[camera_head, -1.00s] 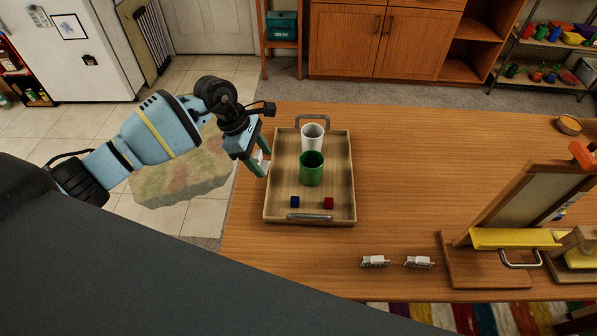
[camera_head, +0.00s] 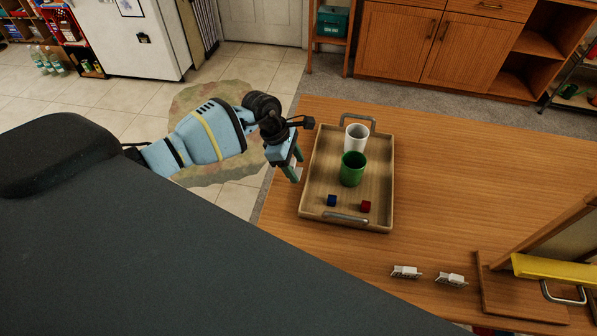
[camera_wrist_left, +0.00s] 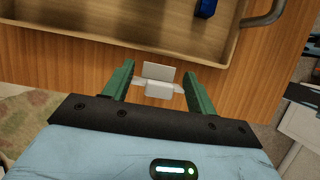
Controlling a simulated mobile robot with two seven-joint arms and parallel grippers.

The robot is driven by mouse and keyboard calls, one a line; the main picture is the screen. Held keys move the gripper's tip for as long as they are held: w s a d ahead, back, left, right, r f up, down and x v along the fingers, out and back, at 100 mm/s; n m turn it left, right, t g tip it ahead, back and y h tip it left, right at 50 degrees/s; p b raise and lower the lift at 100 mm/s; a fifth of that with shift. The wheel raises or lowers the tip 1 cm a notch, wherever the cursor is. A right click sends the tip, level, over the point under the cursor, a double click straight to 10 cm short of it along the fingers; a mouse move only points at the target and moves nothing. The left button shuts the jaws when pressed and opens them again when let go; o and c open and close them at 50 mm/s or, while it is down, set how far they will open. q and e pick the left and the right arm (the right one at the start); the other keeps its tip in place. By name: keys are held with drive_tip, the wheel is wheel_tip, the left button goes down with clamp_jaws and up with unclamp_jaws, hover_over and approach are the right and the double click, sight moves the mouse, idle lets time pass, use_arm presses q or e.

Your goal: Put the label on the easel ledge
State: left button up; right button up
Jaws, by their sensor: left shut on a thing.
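My left gripper (camera_head: 293,172) is at the tray's left edge, above the table's left side. In the left wrist view my left gripper (camera_wrist_left: 159,90) is shut on a small white label (camera_wrist_left: 158,71) with a white base block between its green fingers. In the head view the fingers mostly hide this label. The easel (camera_head: 560,235) stands at the right, partly cut off by the frame. Its yellow ledge (camera_head: 555,270) runs across the front, with a metal handle below. Two similar white pieces, a left one (camera_head: 406,272) and a right one (camera_head: 451,280), lie near the table's front edge. My right gripper is not in view.
A wooden tray (camera_head: 309,190) with metal handles holds a white cup (camera_head: 355,138), a green cup (camera_head: 352,170), a blue cube (camera_head: 332,200) and a red cube (camera_head: 365,206). The wooden table (camera_head: 470,175) is clear between tray and easel.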

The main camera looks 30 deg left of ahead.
use_arm(q)
drive_tip(key=shift+f, duration=1.9)
drive_tip(key=shift+f, duration=0.3)
drive_tip(key=o, duration=1)
drive_tip(key=shift+r, duration=0.1)
drive_tip(key=shift+a+r, duration=0.15)
drive_tip(key=shift+r, duration=0.4)
drive_tip(key=v, duration=1)
drive_tip(key=shift+s+a+r, duration=0.1)
drive_tip(key=shift+a+r, duration=0.05)
drive_tip(key=shift+r, duration=0.15)
drive_tip(key=shift+s+a+r, duration=0.1)
drive_tip(key=shift+r, duration=0.2)
drive_tip(key=shift+c, duration=0.4)
